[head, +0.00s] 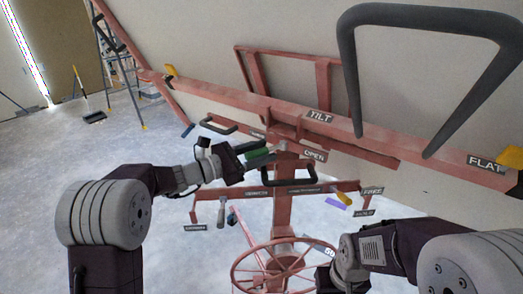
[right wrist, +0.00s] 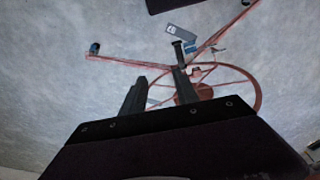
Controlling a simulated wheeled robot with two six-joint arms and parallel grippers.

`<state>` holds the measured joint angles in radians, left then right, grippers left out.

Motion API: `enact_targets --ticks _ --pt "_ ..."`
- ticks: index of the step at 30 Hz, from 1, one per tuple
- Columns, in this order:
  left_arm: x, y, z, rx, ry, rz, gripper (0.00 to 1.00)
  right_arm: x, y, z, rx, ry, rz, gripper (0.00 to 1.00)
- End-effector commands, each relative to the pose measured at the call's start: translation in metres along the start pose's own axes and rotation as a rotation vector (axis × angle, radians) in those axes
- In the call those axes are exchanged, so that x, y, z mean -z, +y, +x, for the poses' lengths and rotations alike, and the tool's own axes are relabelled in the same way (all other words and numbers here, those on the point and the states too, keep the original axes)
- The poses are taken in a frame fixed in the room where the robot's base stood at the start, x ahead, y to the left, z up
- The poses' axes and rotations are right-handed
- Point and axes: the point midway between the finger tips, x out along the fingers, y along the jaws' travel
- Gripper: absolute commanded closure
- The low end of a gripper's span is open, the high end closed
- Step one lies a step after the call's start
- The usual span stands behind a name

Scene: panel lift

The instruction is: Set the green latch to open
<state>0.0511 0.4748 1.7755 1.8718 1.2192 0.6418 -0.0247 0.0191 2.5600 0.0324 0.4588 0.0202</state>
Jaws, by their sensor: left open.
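The green latch (head: 257,154) shows in the head view as a short green grip on the red lift frame, left of the plate marked OPEN (head: 314,155). My left gripper (head: 254,155) comes in from the left and is at the green grip. Its dark jaws are open and seem to lie on both sides of the grip; contact cannot be told. Part of the latch is hidden by the jaws. My right gripper (right wrist: 158,92) shows in the right wrist view, with its fingers apart and nothing between them, above the floor and wheel area.
A large pale panel leans on the red frame (head: 370,137). A big dark handle (head: 349,75) stands near the TILT plate (head: 319,116). Below are a dark loop handle (head: 290,181), a lower crossbar and a red handwheel (head: 238,266). A ladder (head: 122,70) stands back left; the left floor is mostly clear.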

Motion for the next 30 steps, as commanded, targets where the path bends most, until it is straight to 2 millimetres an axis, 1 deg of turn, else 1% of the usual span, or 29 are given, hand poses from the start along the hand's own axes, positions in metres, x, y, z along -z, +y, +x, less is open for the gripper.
enact_targets --ticks 4,5,6,9,30 --pt "0.0003 0.0 -0.0002 0.0 0.0 0.0 0.58 0.0 0.0 0.0003 0.0 0.0 0.0 0.64" --pt "0.0003 0.0 -0.0002 0.0 0.0 0.0 0.63 0.0 0.0 0.0003 0.0 0.0 0.0 0.64" --pt "0.0003 0.0 -0.0003 0.0 0.0 0.0 0.74 0.0 0.0 0.0003 0.0 0.0 0.0 0.64" --pt "0.0002 0.0 -0.0004 0.0 0.0 0.001 1.0 0.0 0.0 0.0003 0.0 0.0 0.0 0.64" --pt "-0.0004 0.0001 -0.0006 0.0 -0.001 0.002 1.0 0.0 0.0 0.0002 0.0 0.0 0.0 0.64"
